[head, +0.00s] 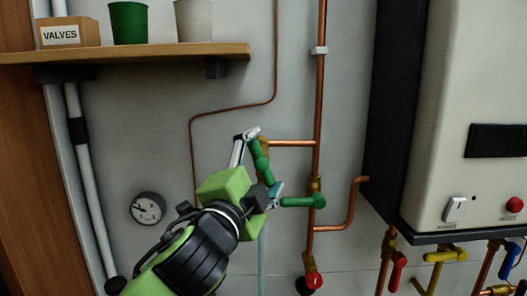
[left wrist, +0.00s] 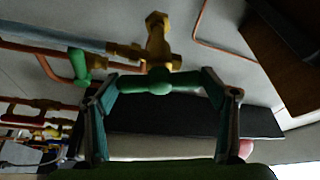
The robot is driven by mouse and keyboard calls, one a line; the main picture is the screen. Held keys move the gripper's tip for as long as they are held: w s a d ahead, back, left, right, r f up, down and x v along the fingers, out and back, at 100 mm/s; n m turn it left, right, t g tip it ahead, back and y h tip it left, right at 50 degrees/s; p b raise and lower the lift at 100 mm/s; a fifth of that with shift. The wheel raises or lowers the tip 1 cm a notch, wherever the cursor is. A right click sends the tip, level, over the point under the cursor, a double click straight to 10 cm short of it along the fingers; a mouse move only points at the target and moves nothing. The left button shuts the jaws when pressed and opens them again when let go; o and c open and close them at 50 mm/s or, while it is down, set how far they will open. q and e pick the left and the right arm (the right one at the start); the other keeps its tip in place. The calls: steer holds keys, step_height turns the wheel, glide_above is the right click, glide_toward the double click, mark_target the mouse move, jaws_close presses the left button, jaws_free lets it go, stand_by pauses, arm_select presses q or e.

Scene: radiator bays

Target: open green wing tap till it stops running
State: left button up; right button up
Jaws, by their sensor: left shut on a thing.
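The green wing tap (head: 262,163) sits on a brass body at the end of a short copper branch. In the left wrist view its green wing handle (left wrist: 160,86) spans the jaws, in front of the brass body (left wrist: 157,42). My left gripper (head: 263,161) is shut on this handle, one finger at each end. In the head view the wing stands steeply, leaning a little. A pale blue strand (head: 262,250) hangs below the tap; I cannot tell whether it is water or a hose. My right gripper is not in view.
A second green handle (head: 304,201) is close to my lower finger. A copper riser (head: 319,100), a red-handled valve (head: 312,281) and a boiler (head: 450,120) stand to the right. A shelf (head: 130,53) is above left. A gauge (head: 148,208) is at left.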

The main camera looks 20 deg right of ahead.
arm_select(q)
steer(key=shift+w+a+m+p, duration=0.1)
steer(key=shift+m+p, duration=0.2)
steer(key=shift+m, duration=0.1)
steer(key=o, duration=0.8)
steer(key=shift+o, duration=1.4)
steer(key=shift+w+f, duration=0.1)
steer(key=shift+w, duration=0.1)
